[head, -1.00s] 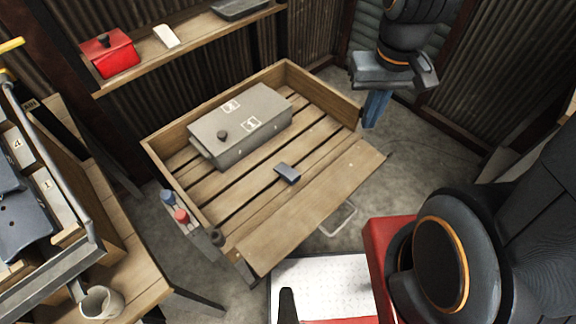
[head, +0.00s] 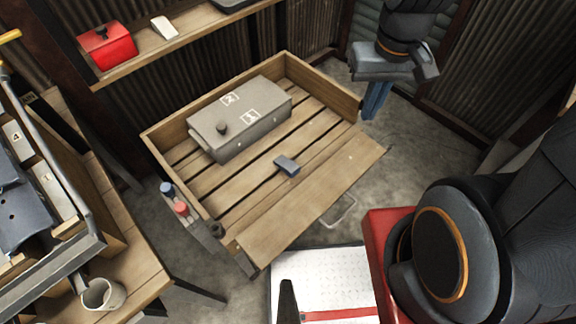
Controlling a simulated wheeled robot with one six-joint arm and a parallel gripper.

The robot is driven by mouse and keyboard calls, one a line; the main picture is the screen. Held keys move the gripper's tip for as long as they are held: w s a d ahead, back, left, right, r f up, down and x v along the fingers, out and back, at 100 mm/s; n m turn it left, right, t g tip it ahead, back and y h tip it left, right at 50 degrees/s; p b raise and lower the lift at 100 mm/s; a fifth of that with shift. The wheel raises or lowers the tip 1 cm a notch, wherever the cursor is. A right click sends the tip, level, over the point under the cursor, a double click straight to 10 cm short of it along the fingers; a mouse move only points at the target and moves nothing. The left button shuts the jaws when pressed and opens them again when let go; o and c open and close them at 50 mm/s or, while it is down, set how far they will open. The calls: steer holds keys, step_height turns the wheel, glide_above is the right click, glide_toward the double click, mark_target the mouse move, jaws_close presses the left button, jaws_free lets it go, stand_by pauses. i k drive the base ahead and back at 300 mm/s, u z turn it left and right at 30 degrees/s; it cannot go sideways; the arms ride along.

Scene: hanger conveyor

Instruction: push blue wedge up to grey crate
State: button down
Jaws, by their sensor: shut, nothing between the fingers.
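The blue wedge (head: 287,166) is a small dark blue-grey block. It lies on the slatted floor of a shallow wooden tray, near the tray's low front board. The grey crate (head: 240,118) is a long closed box with a dark knob and white labels 1 and 2. It sits deeper in the same tray, up and left of the wedge, with bare slats between them. My gripper (head: 374,104) hangs beyond the tray's right corner, its blue fingers pointing down. It is shut and empty, well apart from both wedge and crate.
The wooden tray (head: 322,82) has raised walls at the back and left side. Small blue and red knobs (head: 181,208) stand at its left edge. A shelf with a red box (head: 108,47) is behind. A workbench with a mug (head: 102,292) is at left.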

mark_target(290, 168)
steer(key=z, duration=1.15)
steer(key=k, duration=0.55)
steer(key=u, duration=1.3)
